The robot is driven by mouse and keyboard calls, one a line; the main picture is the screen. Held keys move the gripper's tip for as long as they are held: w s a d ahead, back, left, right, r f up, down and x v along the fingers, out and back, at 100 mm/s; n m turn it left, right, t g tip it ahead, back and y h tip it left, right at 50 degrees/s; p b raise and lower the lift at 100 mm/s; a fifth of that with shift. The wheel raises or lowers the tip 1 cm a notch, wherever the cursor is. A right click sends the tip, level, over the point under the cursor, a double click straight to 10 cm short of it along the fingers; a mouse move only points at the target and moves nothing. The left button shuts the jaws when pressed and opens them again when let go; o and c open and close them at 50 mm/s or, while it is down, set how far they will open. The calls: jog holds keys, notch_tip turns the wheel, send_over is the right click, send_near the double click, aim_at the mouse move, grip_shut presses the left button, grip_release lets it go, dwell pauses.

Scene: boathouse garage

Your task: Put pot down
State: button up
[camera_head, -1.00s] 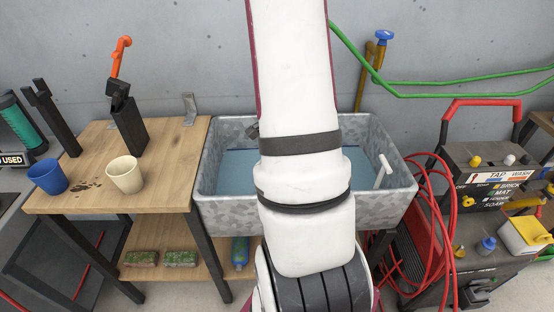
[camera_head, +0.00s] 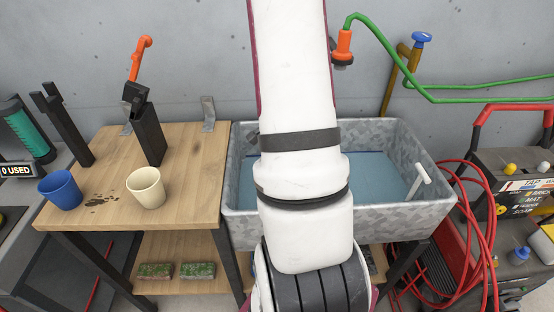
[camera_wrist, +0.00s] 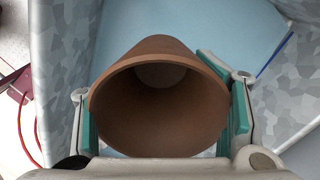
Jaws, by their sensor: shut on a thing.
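A terracotta pot (camera_wrist: 145,95) fills the middle of the wrist view, its wide open rim facing the camera. My gripper (camera_wrist: 163,112) is shut on it, with one green-padded finger on each side. The pot is over the grey galvanized trough (camera_wrist: 292,100), with pale blue water or trough floor behind it. I cannot tell whether the pot touches anything below. In the head view the trough (camera_head: 405,150) stands behind my arm, which hides the pot and gripper.
Left of the trough is a wooden bench (camera_head: 195,190) with a blue cup (camera_head: 60,190), a cream cup (camera_head: 146,189) and a black holder (camera_head: 149,135). A white handle (camera_head: 423,174) sits at the trough's right wall. Red hoses (camera_head: 480,220) and a machine are further right.

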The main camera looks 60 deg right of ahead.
notch_tip(320, 180, down, 11)
jog(key=b, duration=0.5)
jog(key=shift+f, duration=0.15)
jog(key=shift+f+b, duration=1.9)
jog(key=shift+f, duration=0.55)
jog(key=shift+f, duration=0.1)
jog(key=shift+f+b, duration=0.6)
jog(key=shift+f, duration=0.05)
jog(key=shift+f, duration=0.2)
jog(key=o, duration=1.3)
jog(key=shift+o, duration=0.2)
